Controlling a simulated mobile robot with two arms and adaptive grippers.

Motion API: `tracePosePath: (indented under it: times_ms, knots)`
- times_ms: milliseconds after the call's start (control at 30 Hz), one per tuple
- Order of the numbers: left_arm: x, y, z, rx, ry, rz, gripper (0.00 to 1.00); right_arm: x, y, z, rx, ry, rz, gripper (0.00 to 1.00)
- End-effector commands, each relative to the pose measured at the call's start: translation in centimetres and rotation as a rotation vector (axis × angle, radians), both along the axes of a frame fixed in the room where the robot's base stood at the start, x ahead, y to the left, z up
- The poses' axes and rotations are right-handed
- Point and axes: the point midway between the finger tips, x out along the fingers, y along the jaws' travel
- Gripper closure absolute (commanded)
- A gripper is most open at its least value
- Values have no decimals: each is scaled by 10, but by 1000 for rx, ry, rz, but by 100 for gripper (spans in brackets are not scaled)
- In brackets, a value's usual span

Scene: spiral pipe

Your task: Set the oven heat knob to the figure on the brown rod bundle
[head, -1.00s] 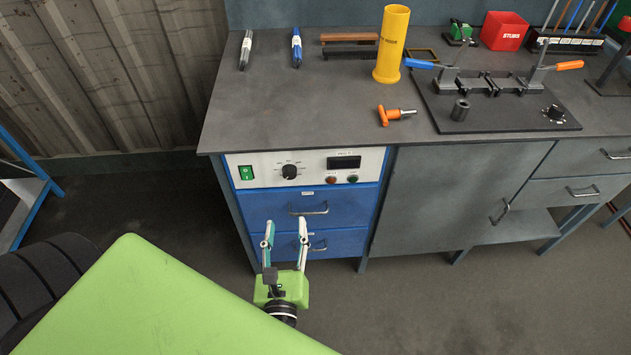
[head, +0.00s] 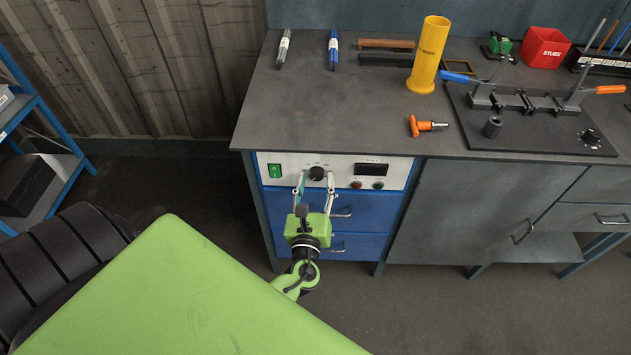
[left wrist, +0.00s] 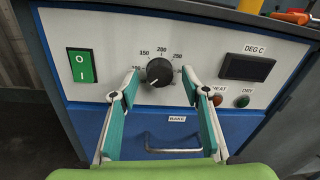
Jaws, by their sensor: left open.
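The oven heat knob (head: 318,173) is a black round knob on the white control panel. In the left wrist view the knob (left wrist: 160,72) has a printed scale around it with figures such as 150, 200 and 250; its pale mark seems to face lower left. My left gripper (head: 315,181) is open in front of the panel, its fingertips on either side of the knob in the picture; contact cannot be told.
A green switch (left wrist: 82,66) is left of the knob; a display (left wrist: 245,67) and two small buttons are right. Blue drawers (head: 375,208) with handles are below. The bench (head: 330,110) also holds a brown bar (head: 386,43), a yellow tube (head: 428,55) and an orange-handled tool (head: 420,126).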

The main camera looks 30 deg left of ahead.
Motion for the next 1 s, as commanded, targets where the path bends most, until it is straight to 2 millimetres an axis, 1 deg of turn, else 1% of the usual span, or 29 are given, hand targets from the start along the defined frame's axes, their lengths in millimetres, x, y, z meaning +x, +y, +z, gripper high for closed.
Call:
tracePosePath:
  times_ms: [233,267,300,400,767,1000]
  knots:
    - [1,1,0,0,0,0,57,0,0,0,0,0,0,100]
    - [1,1,0,0,0,0,62,0,0,0,0,0,0,100]
    - [1,1,0,0,0,0,73,0,0,0,0,0,0,100]
    - [1,1,0,1,0,0,96,0,0,0,0,0,0,100]
    - [0,0,1,29,18,-1,96,0,1,4,1,0,2,100]
    - [0,1,3,138,87,0,96,0,3,17,4,1,1,100]
